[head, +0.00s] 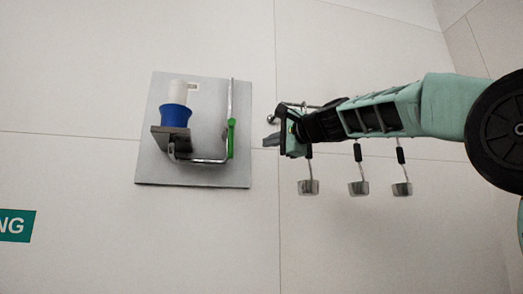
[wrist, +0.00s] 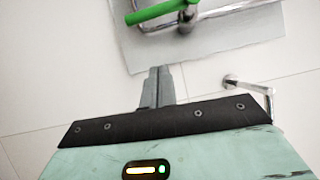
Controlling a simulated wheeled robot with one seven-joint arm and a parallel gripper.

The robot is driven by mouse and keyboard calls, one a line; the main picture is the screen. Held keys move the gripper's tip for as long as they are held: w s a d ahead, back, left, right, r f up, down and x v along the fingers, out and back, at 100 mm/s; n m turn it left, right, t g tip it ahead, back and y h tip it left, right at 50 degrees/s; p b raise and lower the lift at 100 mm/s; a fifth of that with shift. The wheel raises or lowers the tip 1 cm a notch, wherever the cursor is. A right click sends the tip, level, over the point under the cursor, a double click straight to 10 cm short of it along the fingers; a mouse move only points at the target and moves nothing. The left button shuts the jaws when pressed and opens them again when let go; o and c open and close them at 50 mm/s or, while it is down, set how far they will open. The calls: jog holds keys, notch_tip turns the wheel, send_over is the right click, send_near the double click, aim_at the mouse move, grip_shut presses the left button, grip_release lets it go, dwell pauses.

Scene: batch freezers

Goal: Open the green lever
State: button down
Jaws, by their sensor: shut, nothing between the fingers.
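The green lever (head: 231,138) is an upright green grip on a bent metal rod, on the right side of a grey wall plate (head: 205,90). In the wrist view the green lever (wrist: 160,12) shows at the top, ahead of my fingertips and apart from them. My gripper (head: 268,142) is just to the right of the lever in the head view, with a small gap between. In the wrist view my gripper (wrist: 157,80) has its fingers together and holds nothing.
A blue cup-shaped part (head: 174,116) with a white cylinder (head: 177,91) sits on a bracket (head: 170,138) left of the lever. Several metal scoops (head: 308,187) hang from a wall rail below and behind my arm. A teal sign (head: 16,225) is at lower left. The wall below the plate is clear.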

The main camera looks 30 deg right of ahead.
jog(key=shift+v, duration=1.55)
jog(key=w+a+f+n+g+y+p, duration=0.1)
jog(key=a+f+n+g, duration=0.2)
jog(key=a+f, duration=0.5)
jog(key=a+f+n+g+y+p, duration=0.1)
jog(key=a+f+n+g, duration=0.3)
jog(key=f, duration=0.6)
jog(key=s+a+f+n+g+p, duration=0.1)
jog(key=s+a+f+n+g, duration=0.15)
jog(key=a+f, duration=0.35)
jog(key=s+a+f+n+g, duration=0.15)
jog(key=s+a+f, duration=0.25)
jog(key=f, duration=0.4)
jog(key=s+a+f+n+g+h+p, duration=0.1)
jog(key=s+a+f+n+g, duration=0.15)
jog(key=s+f, duration=0.35)
jog(key=s+a+f+n+g+h+p, duration=0.1)
jog(key=s+f+n+g, duration=0.1)
jog(key=s+f+n, duration=0.35)
jog(key=s+d+f+n+g+h, duration=0.2)
jog(key=s+d+f+n+h, duration=0.1)
jog(key=s+f, duration=0.7)
jog(key=s+d+n, duration=0.1)
jog(key=s, duration=0.3)
jog(key=shift+s+f+p, duration=0.2)
jog(key=shift+s+p, duration=0.05)
jog(key=shift+p, duration=0.15)
